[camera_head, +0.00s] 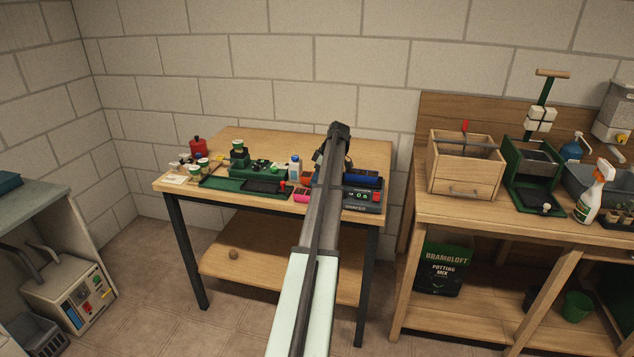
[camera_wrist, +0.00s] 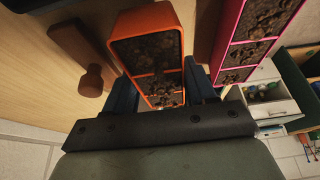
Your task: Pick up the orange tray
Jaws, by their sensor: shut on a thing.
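The orange tray (camera_wrist: 146,48), with dark soil in its cells, lies between the two dark fingers of my gripper (camera_wrist: 160,92) in the wrist view. The fingers are shut on its sides. In the head view a small orange-red part, likely the tray (camera_head: 307,178), shows just left of my arm on the table. My fingertips are hidden behind the arm there. I cannot tell whether the tray touches the table.
A pink tray (camera_wrist: 249,38) of soil stands close to the right of the orange one. A wooden tool with a knob (camera_wrist: 88,72) lies to the left.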

